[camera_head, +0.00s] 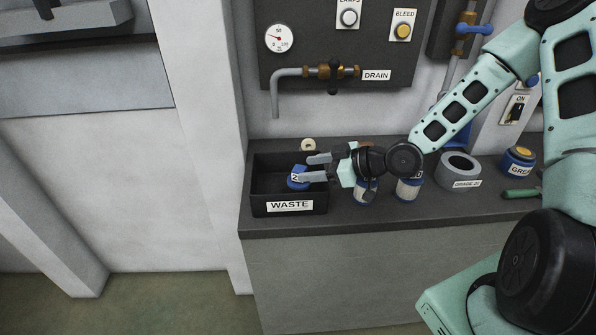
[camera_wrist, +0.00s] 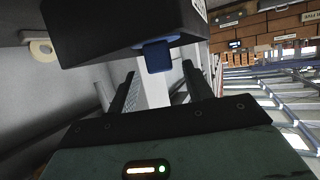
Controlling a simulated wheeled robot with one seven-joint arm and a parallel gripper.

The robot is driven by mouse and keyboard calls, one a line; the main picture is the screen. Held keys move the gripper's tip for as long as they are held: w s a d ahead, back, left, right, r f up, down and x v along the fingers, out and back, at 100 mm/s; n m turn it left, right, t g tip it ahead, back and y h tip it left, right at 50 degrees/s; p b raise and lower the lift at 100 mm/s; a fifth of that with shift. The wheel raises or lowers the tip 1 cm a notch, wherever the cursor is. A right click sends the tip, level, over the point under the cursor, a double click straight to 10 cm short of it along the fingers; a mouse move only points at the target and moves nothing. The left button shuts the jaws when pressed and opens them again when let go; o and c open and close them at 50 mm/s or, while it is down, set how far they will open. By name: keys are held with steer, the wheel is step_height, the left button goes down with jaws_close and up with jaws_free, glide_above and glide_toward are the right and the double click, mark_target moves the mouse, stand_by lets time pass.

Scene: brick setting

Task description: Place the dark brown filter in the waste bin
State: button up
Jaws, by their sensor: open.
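The black waste bin (camera_head: 262,200), with a WASTE label, stands at the left end of the dark counter. My gripper (camera_head: 312,169) points left over the bin's right side with its fingers apart. A blue piece (camera_head: 297,180) with a white label shows inside the bin's outline at the fingertips. In the wrist view, the blue piece (camera_wrist: 157,56) shows beyond the open fingers (camera_wrist: 160,85), past the rim of the bin (camera_wrist: 105,35). I cannot make out a dark brown filter for certain. A small brownish patch shows behind my gripper, mostly hidden.
Blue-and-white canisters (camera_head: 409,190) stand right of the bin, partly behind my wrist. A cream roll (camera_head: 308,145) and a drain pipe (camera_head: 290,73) are behind.

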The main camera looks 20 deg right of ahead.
steer(key=v, duration=0.6)
steer(key=s+a+f+g+h, duration=0.2)
steer(key=s+a+g+h, duration=0.3)
steer(key=a+h, duration=0.1)
steer(key=s+a+r+g+h, duration=0.1)
steer(key=s+a+r, duration=0.2)
steer(key=s, duration=0.3)
steer(key=s+a+r+m+g+h, duration=0.1)
steer(key=s+a+r, duration=0.2)
steer(key=s, duration=0.3)
steer(key=s+a+r+m+g+h, duration=0.1)
steer(key=s+a+r+g, duration=0.1)
steer(key=s+r, duration=0.3)
steer(key=shift+s+a+h, duration=0.3)
steer(key=shift+s+a, duration=0.2)
steer(key=shift+s, duration=0.6)
steer(key=shift+r, duration=0.15)
